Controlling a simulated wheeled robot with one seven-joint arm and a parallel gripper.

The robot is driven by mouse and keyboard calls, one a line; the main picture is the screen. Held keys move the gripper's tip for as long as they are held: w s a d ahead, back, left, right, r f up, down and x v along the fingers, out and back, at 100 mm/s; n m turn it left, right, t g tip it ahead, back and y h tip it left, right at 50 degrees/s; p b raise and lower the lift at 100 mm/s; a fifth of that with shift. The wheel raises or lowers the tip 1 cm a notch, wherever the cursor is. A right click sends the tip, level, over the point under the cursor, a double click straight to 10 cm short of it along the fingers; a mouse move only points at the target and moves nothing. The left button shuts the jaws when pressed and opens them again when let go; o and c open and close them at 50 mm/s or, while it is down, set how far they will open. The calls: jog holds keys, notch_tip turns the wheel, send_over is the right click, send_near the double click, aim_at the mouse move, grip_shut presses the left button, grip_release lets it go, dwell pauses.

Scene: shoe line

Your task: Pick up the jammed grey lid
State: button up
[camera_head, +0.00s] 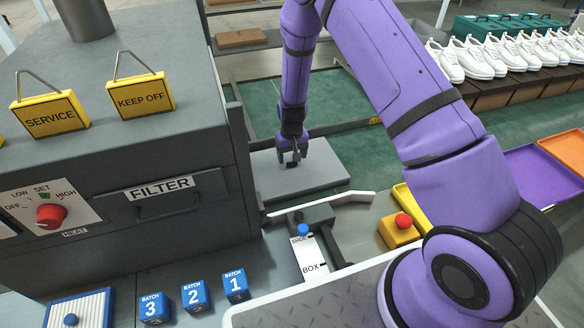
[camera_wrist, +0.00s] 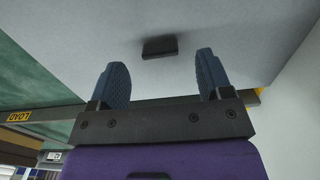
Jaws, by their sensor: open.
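The grey lid (camera_head: 310,177) is a flat plate lying beside the dark grey machine, over the green belt. A small dark handle block sits on it, and it shows in the wrist view (camera_wrist: 160,47) on the lid's pale surface (camera_wrist: 235,35). My gripper (camera_head: 291,160) is over the lid, close to the handle. In the wrist view my gripper (camera_wrist: 162,75) has its two blue fingertips wide apart, with nothing between them. The handle is just ahead of the fingertips, around the middle of the gap. The head view does not show whether they touch the lid.
The dark machine (camera_head: 210,200) with its FILTER drawer stands close on the left. A white bar (camera_head: 330,203) and a lever block with a blue knob (camera_head: 303,230) lie in front of the lid. A red button (camera_head: 403,220) is at right. White shoes (camera_head: 480,58) line the back right.

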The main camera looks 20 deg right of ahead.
aim_at(292, 162)
jog(key=shift+f, duration=1.55)
jog(key=shift+s, duration=0.1)
jog(key=c, duration=1)
jog(key=shift+r, duration=0.1)
